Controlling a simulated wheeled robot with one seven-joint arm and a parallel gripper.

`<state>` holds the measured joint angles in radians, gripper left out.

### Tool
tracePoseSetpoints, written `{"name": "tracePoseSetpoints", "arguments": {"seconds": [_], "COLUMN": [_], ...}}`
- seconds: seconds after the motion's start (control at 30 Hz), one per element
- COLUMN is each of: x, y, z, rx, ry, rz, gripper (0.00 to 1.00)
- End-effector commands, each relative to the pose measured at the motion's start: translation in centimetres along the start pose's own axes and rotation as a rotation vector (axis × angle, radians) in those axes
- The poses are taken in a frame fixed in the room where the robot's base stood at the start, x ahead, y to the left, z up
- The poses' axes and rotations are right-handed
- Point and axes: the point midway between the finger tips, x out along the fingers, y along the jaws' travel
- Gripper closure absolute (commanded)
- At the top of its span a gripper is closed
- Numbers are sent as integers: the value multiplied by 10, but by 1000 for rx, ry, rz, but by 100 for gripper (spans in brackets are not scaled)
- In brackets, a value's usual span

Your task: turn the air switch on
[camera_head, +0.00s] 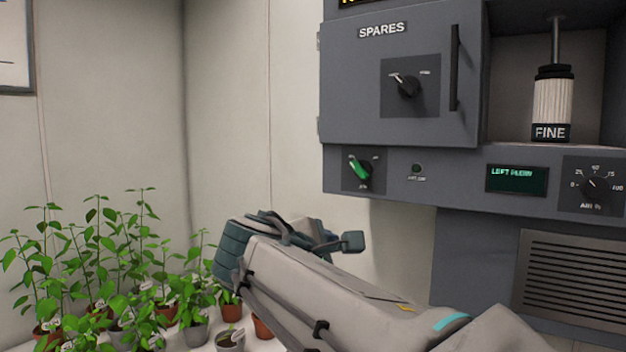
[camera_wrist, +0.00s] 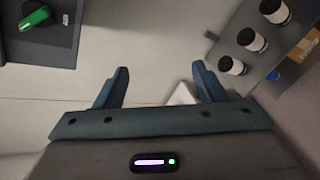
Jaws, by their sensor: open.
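The air switch is a rotary knob with a green handle (camera_head: 359,169) on a dark plate, at the left end of the grey control strip. Its handle slants from upper left to lower right; the small labels around it are too blurred to read. The green knob also shows in the wrist view (camera_wrist: 35,18), at the top left corner. My gripper (camera_wrist: 160,68) is open and empty, with its two fingers apart. In the head view my gripper (camera_head: 318,238) is below and left of the knob, not touching it.
A SPARES door (camera_head: 400,120) with a black knob and handle is above the strip. A small display (camera_head: 517,179) and a percent dial (camera_head: 595,188) are to the right. Potted plants (camera_head: 110,290) crowd the lower left. Several black-and-white containers (camera_wrist: 252,40) stand on a shelf.

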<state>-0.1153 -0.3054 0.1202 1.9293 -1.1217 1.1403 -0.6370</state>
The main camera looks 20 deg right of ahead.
Motion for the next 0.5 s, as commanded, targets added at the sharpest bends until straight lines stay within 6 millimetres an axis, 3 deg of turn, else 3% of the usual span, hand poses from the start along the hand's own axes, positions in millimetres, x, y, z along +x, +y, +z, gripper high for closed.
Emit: {"name": "tracePoseSetpoints", "arguments": {"seconds": [0.03,0.1,0.2,0.37,0.5], "x": [-9,-21,-38,-51,-44], "y": [28,59,92,118,126], "z": [7,16,27,37,41], "rx": [-58,-133,-208,-264,-273], "ry": [-39,-100,-174,-240,-253], "rz": [69,153,240,304,312], "gripper": [36,36,36,36,36]}}
